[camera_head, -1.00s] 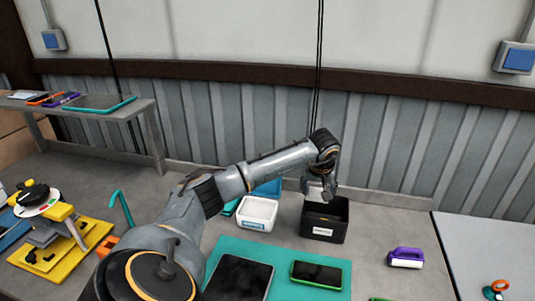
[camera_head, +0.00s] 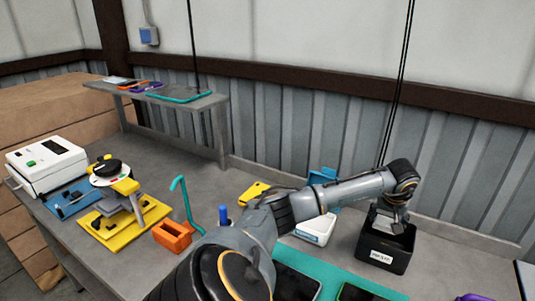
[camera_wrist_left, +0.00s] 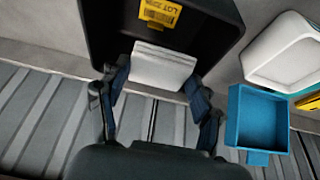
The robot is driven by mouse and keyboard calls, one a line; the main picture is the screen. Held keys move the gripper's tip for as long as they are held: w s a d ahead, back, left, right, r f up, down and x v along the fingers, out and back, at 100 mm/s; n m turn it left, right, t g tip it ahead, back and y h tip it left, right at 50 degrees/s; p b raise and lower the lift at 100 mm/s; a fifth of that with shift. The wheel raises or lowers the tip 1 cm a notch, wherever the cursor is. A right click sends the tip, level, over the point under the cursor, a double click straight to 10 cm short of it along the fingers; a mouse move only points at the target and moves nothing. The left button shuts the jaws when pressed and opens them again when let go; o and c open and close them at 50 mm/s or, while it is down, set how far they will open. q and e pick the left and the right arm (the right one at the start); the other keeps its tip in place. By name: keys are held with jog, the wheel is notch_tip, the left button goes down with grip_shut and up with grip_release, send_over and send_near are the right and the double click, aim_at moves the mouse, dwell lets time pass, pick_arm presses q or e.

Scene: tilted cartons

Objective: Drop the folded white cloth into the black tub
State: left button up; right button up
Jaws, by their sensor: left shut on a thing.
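The black tub (camera_head: 378,252) stands on the bench at the right in the head view, with a white label on its front. My left gripper (camera_head: 393,213) points down over the tub's opening. In the left wrist view, my left gripper (camera_wrist_left: 156,78) is shut on the folded white cloth (camera_wrist_left: 163,65), which sits between its two fingers. In that view the tub (camera_wrist_left: 98,30) lies around and beyond the cloth, with a yellow label inside. I cannot tell how far the cloth is below the rim.
A white tub (camera_head: 316,229) and a blue bin (camera_wrist_left: 258,118) stand beside the black tub. A teal mat (camera_head: 328,276) with dark tablets lies in front. An orange block (camera_head: 172,236), a yellow fixture (camera_head: 125,220) and a white box (camera_head: 47,163) are at left. A raised shelf (camera_head: 165,100) stands behind.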

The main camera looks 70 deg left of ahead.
pick_arm(q)
jog(key=o, duration=1.2)
jog(key=v, duration=1.2)
